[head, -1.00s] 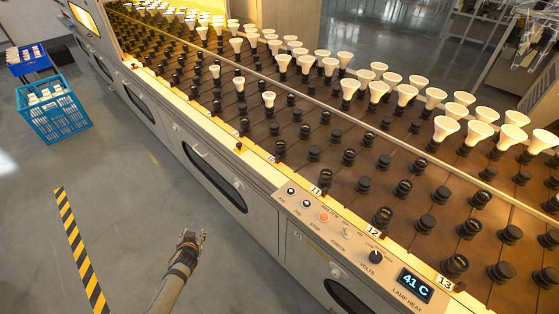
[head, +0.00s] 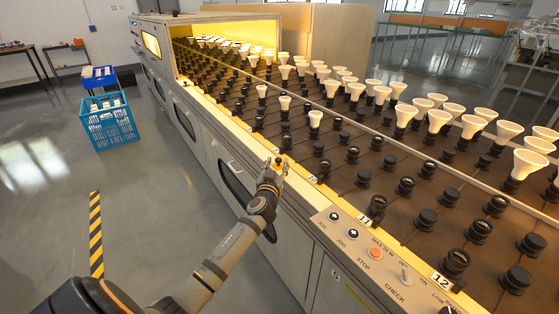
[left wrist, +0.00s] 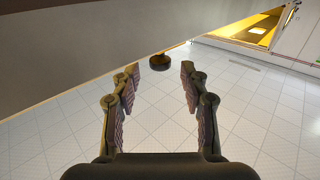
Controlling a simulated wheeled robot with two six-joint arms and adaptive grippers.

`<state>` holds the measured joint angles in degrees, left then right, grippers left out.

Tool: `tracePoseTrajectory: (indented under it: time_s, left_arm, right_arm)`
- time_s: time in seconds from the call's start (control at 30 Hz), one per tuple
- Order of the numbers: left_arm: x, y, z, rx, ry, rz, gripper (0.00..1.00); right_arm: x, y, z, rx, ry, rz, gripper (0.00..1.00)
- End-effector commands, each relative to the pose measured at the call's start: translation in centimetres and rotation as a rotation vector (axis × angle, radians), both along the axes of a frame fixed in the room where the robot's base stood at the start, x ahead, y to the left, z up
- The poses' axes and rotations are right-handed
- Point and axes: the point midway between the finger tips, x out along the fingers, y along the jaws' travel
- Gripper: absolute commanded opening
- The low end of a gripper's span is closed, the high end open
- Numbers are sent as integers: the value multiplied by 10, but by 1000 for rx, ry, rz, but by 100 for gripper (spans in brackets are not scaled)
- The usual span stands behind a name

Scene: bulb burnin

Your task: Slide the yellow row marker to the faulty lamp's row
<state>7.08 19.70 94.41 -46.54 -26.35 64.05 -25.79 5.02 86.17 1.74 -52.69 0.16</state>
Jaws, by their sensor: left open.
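My left gripper (head: 276,168) is open at the near edge of the lamp bench, just before row label 10 (head: 312,179). A small dark knob (head: 279,161), which looks like the top of the row marker, shows at its fingertips. In the left wrist view a round dark knob with an amber tint (left wrist: 160,62) sits just beyond and between the open fingertips (left wrist: 160,72), with nothing gripped. Whether the fingers touch it is unclear. White lamps (head: 315,119) stand in some black sockets; I cannot tell which one is faulty. My right gripper is out of view.
The yellow-lit rail runs along the bench's near edge, with label 11 (head: 364,218) and label 12 (head: 440,281). A control panel (head: 362,252) with a red stop button is at the lower right. Blue crates (head: 110,125) stand on the floor, left; the floor between is clear.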

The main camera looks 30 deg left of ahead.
Motion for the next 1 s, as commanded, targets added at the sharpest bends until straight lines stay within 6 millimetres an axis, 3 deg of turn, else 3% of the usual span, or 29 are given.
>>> tracePoseTrajectory:
  time_s: [0.2,0.53,0.87,1.0]
  left_arm:
    - [28,11,0,-1,1,0,45]
    - [33,13,-1,-2,1,-1,45]
    - [33,13,-1,-1,2,-1,1]
    - [33,13,-1,-1,1,-2,0]
  right_arm:
    - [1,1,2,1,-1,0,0]
    - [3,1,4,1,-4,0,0]
    - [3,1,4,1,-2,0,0]
    - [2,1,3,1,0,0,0]
